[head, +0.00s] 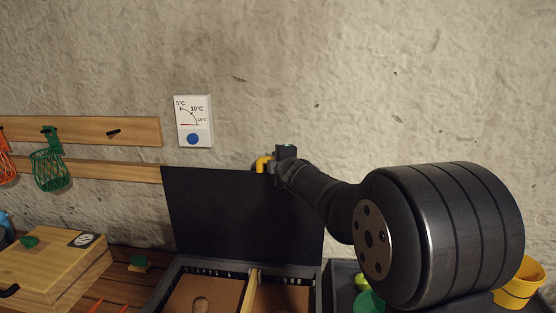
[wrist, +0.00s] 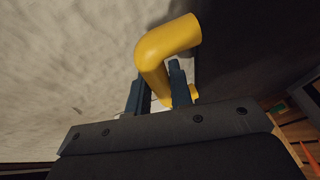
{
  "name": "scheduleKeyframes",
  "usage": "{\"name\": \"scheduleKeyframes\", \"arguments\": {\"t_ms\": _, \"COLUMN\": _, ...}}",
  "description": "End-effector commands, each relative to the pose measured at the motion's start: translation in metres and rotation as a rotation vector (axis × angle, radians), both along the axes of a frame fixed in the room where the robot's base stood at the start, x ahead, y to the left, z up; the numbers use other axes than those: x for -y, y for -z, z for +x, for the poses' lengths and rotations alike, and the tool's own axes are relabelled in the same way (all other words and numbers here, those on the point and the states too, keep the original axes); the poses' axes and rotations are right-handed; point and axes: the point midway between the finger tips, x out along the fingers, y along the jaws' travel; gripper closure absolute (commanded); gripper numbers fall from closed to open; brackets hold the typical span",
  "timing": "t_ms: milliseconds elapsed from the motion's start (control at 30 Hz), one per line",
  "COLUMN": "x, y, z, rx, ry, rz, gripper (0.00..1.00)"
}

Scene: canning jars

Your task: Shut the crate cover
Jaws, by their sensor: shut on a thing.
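The crate (head: 173,279) stands at the bottom middle of the head view, with a wooden divider between its compartments. Its dark cover (head: 225,215) stands raised, nearly upright, along the crate's back edge. A yellow handle (head: 263,164) sits at the cover's top edge. My gripper (head: 273,162) is at this handle, its arm reaching in from the right. In the wrist view the yellow handle (wrist: 165,55) is bent like an elbow, and my gripper's fingers (wrist: 160,95) are shut on it. The cover also fills the upper right of the wrist view (wrist: 250,50).
A wooden box (head: 50,265) with a green knob stands at left. A wall rail (head: 85,130) holds green (head: 50,170) and orange baskets. A dial gauge (head: 193,122) hangs on the wall. A yellow container (head: 522,285) stands at far right, and green items (head: 368,300) lie right of the crate.

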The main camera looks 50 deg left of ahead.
Motion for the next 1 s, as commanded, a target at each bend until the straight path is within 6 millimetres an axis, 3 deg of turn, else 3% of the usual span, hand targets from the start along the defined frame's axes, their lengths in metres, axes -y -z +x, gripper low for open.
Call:
{"name": "scheduleKeyframes", "arguments": {"t_ms": 467, "x": 0.043, "y": 0.007, "z": -0.046, "rx": -0.002, "ry": -0.006, "rz": 0.001, "gripper": 1.0}}
{"name": "scheduleKeyframes", "arguments": {"t_ms": 1000, "x": 0.102, "y": 0.035, "z": -0.106, "rx": 0.082, "ry": -0.007, "rz": 0.081, "gripper": 1.0}}
